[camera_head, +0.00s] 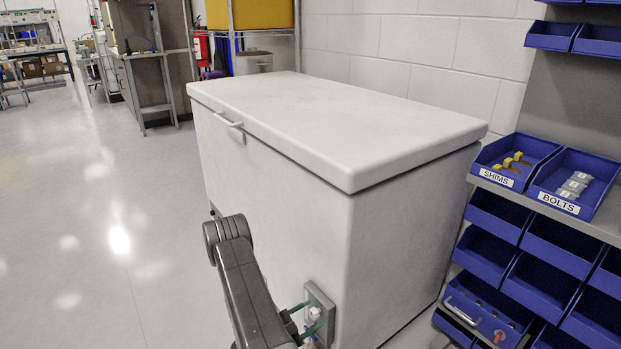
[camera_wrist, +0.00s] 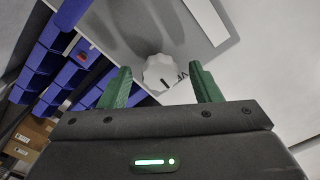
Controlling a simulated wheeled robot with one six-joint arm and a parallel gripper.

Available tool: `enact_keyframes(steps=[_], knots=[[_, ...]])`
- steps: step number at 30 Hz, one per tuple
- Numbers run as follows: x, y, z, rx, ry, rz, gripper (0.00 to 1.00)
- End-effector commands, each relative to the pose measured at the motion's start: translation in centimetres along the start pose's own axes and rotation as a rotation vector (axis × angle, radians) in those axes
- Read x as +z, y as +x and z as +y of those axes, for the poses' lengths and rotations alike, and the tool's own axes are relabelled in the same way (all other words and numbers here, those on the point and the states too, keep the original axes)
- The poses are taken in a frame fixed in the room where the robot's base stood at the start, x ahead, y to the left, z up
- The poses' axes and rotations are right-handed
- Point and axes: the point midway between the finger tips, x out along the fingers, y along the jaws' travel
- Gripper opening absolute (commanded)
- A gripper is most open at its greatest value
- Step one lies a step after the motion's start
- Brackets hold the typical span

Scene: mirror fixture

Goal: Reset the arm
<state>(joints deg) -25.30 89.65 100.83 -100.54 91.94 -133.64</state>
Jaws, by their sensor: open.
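My gripper (camera_head: 306,319) is low in front of the near side of a white chest freezer (camera_head: 395,260), with my dark arm reaching down to it. Its two green fingers are open in the wrist view (camera_wrist: 160,68). A white ridged knob (camera_wrist: 159,73) shows between the fingertips, on a grey plate (camera_wrist: 222,22) with dark lettering partly visible. The knob also shows in the head view (camera_head: 315,314), on its plate. I cannot tell whether the fingers touch it. The freezer lid (camera_head: 340,115) is down.
Blue bins marked SHIMS (camera_head: 503,165) and BOLTS (camera_head: 573,185) sit on a rack at the right, above more blue bins. A blue tote (camera_head: 487,315) is low beside the freezer. The floor (camera_head: 80,240) at the left is clear.

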Motion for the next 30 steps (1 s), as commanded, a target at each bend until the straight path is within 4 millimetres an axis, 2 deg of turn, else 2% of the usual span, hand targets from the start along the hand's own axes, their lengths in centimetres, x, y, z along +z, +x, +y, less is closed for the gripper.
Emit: enact_keyframes(steps=[21,30], knots=[[0.03,-0.02,0.05,0.0,0.579,0.0,0.57],[0.02,-0.02,0.04,0.0,0.77,0.0,0.57]])
